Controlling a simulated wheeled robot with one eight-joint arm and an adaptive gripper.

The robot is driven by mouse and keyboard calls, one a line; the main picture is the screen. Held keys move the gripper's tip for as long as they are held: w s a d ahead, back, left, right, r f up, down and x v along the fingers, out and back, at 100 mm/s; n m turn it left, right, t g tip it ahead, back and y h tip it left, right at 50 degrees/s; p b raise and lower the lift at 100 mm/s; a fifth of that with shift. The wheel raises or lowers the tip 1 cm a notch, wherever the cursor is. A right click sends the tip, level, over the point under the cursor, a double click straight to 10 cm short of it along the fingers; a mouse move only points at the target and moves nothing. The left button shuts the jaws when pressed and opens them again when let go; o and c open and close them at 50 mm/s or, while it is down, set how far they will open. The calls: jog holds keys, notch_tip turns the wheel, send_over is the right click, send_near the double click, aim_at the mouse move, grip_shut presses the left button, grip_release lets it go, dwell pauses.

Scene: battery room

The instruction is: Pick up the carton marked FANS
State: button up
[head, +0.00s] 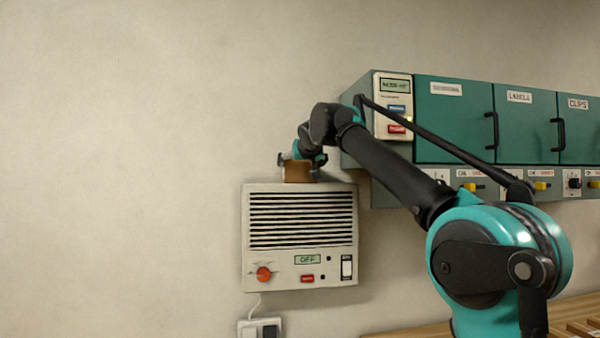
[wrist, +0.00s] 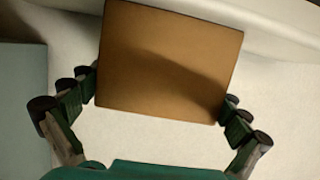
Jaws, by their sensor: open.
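A small brown carton (head: 299,171) stands on top of the white wall unit in the head view. No marking can be read on it from here. In the wrist view the carton (wrist: 165,60) fills the upper middle, its plain brown top slightly turned. My gripper (head: 300,160) is at the carton from above. In the wrist view the two fingers of my gripper (wrist: 160,110) are spread, one on each side of the carton. They are close to its sides; whether they touch it I cannot tell.
The white wall unit (head: 300,220) has a dark grille, an "OFF" display, a red knob and switches. A socket box (head: 260,328) hangs below it. Green cabinets (head: 453,120) with black handles and a control panel (head: 393,105) are to the right. The wall at left is bare.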

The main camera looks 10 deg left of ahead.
jog(key=c, duration=1.1)
jog(key=shift+r, duration=0.15)
notch_tip(320, 180, up, 10)
jog(key=shift+f, duration=0.15)
